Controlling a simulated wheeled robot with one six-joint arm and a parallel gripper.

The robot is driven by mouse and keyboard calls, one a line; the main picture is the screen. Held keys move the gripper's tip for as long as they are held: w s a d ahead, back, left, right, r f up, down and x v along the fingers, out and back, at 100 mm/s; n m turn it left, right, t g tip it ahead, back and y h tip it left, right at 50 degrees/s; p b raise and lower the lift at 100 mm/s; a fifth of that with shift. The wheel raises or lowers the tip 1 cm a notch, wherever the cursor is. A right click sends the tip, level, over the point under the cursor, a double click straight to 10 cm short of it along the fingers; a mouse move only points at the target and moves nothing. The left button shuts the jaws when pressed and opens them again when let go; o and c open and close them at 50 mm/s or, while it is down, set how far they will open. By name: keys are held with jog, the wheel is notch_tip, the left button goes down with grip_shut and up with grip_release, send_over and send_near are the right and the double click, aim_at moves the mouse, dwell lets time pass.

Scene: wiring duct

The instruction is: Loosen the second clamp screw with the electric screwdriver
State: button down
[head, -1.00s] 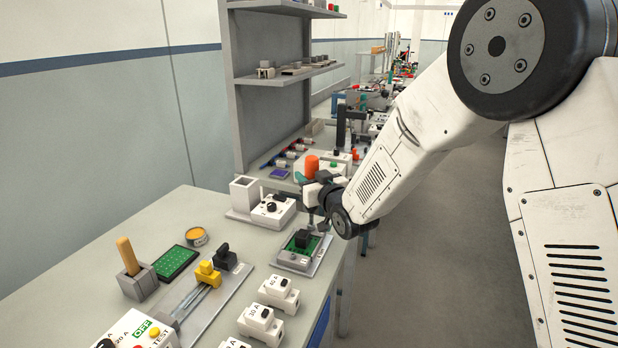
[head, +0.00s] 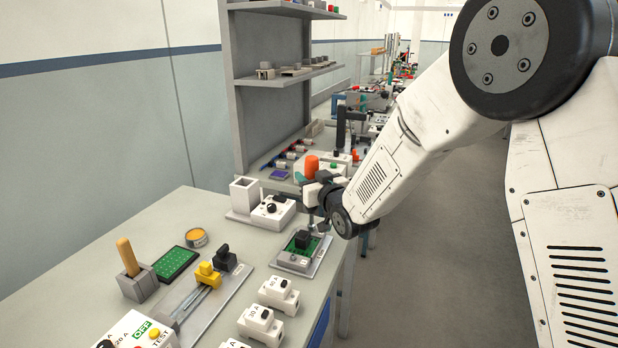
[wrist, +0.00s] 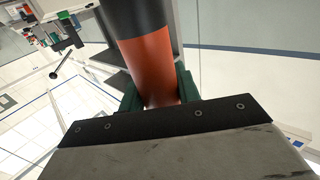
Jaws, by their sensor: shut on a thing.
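The electric screwdriver, an orange cylinder (head: 311,165), stands roughly upright in my gripper (head: 311,182). In the wrist view, the screwdriver (wrist: 155,65) shows its orange body and a black end section between the green fingers of my gripper (wrist: 158,98), which are shut on it. Its thin lower end points down at the back right part of a small fixture (head: 299,256), a grey plate with a green board and a black block (head: 303,239). The clamp screws are too small to tell apart. I cannot tell whether the bit touches a screw.
A white box with a black knob (head: 272,211) and a grey holder (head: 243,195) stand just behind the fixture. White breaker modules (head: 279,293) line the front edge. A yellow and black clamp rail (head: 207,285), green board (head: 175,262) and orange-topped tin (head: 196,238) lie left.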

jog(key=shift+f, duration=0.2)
dwell(0.3)
jog(key=shift+r, duration=3.2)
